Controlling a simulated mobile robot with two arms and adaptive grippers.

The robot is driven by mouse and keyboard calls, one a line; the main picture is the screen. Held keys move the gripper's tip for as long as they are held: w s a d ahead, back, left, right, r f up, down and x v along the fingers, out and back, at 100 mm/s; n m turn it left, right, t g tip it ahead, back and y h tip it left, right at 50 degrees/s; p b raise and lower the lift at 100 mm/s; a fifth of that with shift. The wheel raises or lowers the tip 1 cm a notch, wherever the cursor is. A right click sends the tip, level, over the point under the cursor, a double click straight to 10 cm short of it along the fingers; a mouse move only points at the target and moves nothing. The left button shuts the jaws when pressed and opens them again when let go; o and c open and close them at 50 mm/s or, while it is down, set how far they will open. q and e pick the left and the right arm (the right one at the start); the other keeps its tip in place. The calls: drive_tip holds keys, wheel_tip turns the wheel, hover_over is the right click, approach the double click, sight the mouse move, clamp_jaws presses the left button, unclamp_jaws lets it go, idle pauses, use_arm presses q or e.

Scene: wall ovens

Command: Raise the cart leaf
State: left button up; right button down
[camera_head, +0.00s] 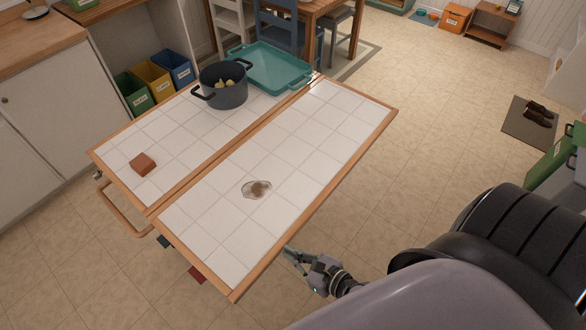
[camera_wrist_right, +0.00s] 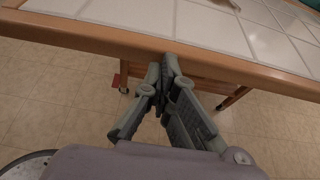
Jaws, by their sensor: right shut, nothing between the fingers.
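The cart leaf (camera_head: 330,125) is a white-tiled panel with a wooden rim, on the near right side of the cart top (camera_head: 185,125). It looks about level with the cart top, with a narrow wooden seam between them. Its outer wooden edge also crosses the right wrist view (camera_wrist_right: 110,38). My right gripper (camera_head: 290,252) is shut and empty beside the leaf's near corner. In the wrist view its closed fingertips (camera_wrist_right: 164,62) are at the leaf's edge; I cannot tell whether they touch it. My left gripper is not in view.
The cart top holds a dark pot (camera_head: 222,92), a teal tray (camera_head: 262,66) and a reddish-brown block (camera_head: 142,164). Counters stand left, a dining table behind. Floor right of the leaf (camera_head: 430,130) is clear.

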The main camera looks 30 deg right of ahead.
drive_tip(key=v, duration=1.2)
drive_tip(key=shift+f, duration=0.15)
